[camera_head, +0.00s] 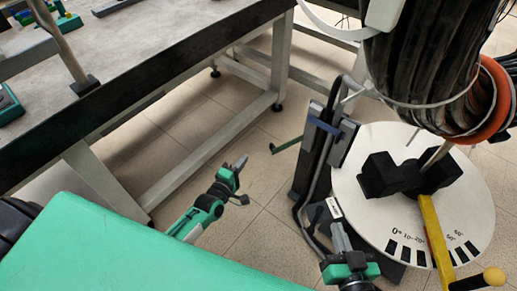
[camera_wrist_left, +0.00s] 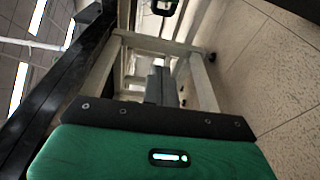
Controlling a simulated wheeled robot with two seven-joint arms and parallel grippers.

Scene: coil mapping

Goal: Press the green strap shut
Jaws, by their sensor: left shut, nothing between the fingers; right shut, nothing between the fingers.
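The green strap (camera_head: 287,146) sticks out to the left from the black upright stand (camera_head: 312,160), with its outer end free in the air and bent up slightly. My left gripper (camera_head: 241,163) is shut and empty, to the left of the strap and a little lower in the picture, apart from it. Its fingers also show, shut, in the left wrist view (camera_wrist_left: 159,82); the strap cannot be made out there. My right gripper (camera_head: 337,232) is shut and empty, low in the head view, in front of the stand's base and the dial.
A round white dial (camera_head: 460,220) with degree marks, black blocks and a yellow lever (camera_head: 435,245) stands right of the stand. A thick black cable bundle (camera_head: 420,60) hangs above it. A workbench (camera_head: 150,55) fills the upper left. Open tiled floor lies between.

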